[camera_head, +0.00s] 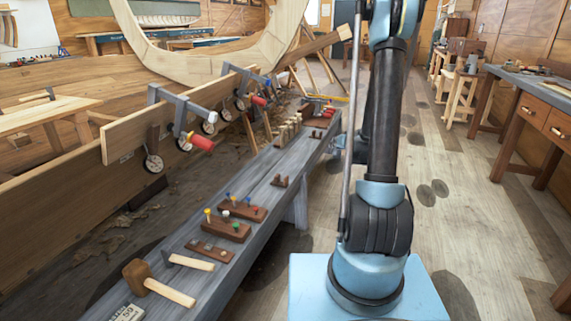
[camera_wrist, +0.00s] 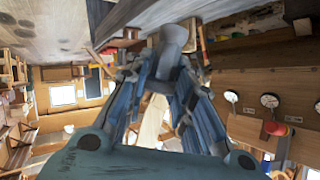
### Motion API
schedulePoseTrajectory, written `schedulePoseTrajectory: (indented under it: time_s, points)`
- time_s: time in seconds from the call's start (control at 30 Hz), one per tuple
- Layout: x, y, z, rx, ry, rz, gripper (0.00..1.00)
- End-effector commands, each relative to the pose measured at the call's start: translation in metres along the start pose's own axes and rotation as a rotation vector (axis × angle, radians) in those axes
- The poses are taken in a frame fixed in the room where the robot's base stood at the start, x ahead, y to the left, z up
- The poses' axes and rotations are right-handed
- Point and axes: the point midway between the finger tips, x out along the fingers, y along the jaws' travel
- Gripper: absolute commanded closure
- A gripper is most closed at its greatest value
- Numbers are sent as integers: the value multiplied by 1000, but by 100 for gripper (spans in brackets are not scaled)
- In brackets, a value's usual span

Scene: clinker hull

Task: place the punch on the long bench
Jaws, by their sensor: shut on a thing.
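The long bench (camera_head: 256,188) is a narrow grey plank running from the lower left into the distance in the head view. A grey strip that looks like it shows at the top of the wrist view (camera_wrist: 150,12). My gripper (camera_wrist: 165,68) is shut on a grey piece with a rounded end, apparently the punch (camera_wrist: 174,38). The punch's far part is hidden or blurred, and I cannot tell whether it touches the bench. In the head view, my arm stands right of the bench and the gripper is not visible.
On the bench lie a mallet (camera_head: 160,287), a hammer (camera_head: 190,262), and blocks with coloured pegs (camera_head: 228,230). Pale pegs (camera_head: 288,132) stand farther along. Left of it, a hull plank (camera_head: 125,140) carries clamps and dials. Bare bench shows between the items.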

Motion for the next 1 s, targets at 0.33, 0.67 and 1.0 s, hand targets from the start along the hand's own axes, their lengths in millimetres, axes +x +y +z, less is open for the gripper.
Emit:
schedulePoseTrajectory:
  time_s: [0.33,0.67,1.0]
  points:
    - [4,-2,-1,-5,-1,-4,100]
    - [115,-52,-17,-143,-20,-85,100]
    - [257,-157,-17,-339,-30,-200,100]
